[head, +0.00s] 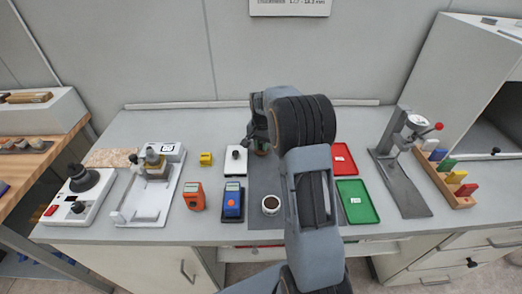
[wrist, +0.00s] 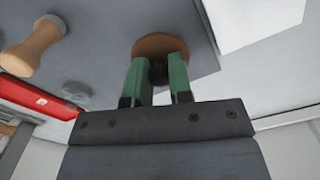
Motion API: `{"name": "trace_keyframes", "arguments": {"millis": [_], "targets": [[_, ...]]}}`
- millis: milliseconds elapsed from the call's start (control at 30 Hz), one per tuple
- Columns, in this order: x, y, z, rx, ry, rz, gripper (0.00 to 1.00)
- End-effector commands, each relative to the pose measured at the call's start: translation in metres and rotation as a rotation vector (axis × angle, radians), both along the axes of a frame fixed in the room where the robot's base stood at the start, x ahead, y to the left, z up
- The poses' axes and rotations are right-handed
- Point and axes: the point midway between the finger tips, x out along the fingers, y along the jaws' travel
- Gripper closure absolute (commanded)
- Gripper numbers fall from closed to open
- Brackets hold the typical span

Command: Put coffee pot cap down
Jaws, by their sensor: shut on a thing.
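The coffee pot cap is a brown disc (wrist: 160,42) with a black knob, seen in the wrist view. My gripper (wrist: 158,76) is shut on the knob, with one green finger on each side of it. The disc shows just beyond the fingertips, over the dark grey mat (wrist: 95,20). I cannot tell whether it touches the mat. In the head view my gripper (head: 260,142) is at the back of the mat, partly hidden by my arm. No coffee pot can be made out clearly.
A white cup with dark contents (head: 271,205) stands on the mat's front part. A white device (head: 236,162) and a blue-and-red meter (head: 232,203) are left of the mat. Red (head: 343,158) and green (head: 356,202) trays lie right. A wooden-handled object (wrist: 35,48) shows in the wrist view.

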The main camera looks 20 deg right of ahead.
Motion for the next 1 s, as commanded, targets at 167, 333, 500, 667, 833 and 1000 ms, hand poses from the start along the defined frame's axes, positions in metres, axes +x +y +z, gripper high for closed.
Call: {"name": "trace_keyframes", "arguments": {"millis": [167,333,500,667,833,1000], "targets": [[0.003,0.000,-0.019,0.001,0.004,0.001,1.00],[0.003,0.000,-0.034,0.000,0.001,0.001,1.00],[0.003,0.000,-0.034,0.000,0.000,0.001,1.00],[0.003,0.000,-0.038,0.001,0.001,0.001,1.00],[0.003,0.000,-0.038,0.000,0.000,0.001,0.68],[0.003,0.000,-0.038,0.000,0.000,0.001,0.54]]}}
